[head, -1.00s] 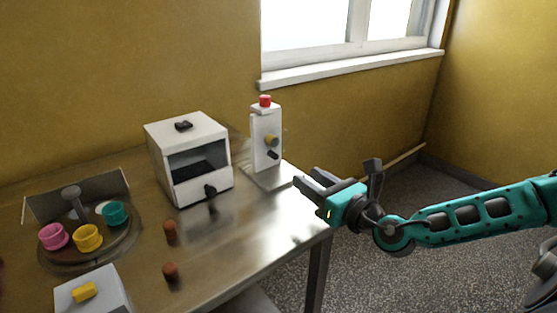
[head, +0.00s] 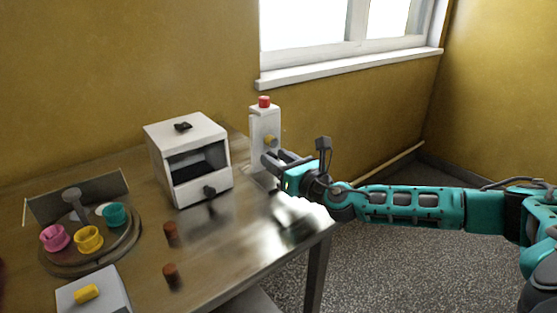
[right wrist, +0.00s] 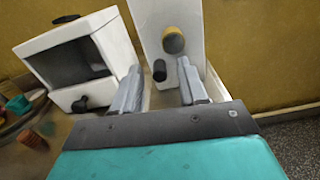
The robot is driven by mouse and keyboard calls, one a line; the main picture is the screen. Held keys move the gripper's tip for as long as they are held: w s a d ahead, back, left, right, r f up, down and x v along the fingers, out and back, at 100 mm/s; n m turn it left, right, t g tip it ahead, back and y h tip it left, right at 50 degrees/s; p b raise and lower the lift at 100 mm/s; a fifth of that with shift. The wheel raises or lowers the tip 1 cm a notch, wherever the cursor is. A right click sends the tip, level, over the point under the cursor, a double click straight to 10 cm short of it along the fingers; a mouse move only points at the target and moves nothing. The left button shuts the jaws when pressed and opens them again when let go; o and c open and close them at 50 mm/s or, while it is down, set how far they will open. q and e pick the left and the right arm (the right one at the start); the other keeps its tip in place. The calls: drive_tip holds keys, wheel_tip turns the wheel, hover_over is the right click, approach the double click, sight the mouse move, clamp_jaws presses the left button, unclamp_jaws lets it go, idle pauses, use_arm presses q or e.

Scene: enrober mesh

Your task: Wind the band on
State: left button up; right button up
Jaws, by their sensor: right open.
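A white upright post (head: 258,125) with a red button (head: 264,102) on top stands at the table's far right. A yellow knob (right wrist: 173,40) and a small black peg (right wrist: 159,71) stick out of its face. My right gripper (head: 271,157) is open in front of the post. In the right wrist view the peg appears between its fingers, below the yellow knob; I cannot tell how deep it sits between them. In the head view the gripper hides the peg. A white box (head: 180,130) with an open front and a black front knob (head: 209,191) stands left of the post. My left gripper is not seen.
A round turntable (head: 65,262) holds pink, yellow and teal cups at the left. Two brown pieces (head: 170,232) stand on the metal table (head: 225,250). The table's right part is clear.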

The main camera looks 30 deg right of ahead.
drive_tip(key=shift+c, duration=0.4)
clamp_jaws()
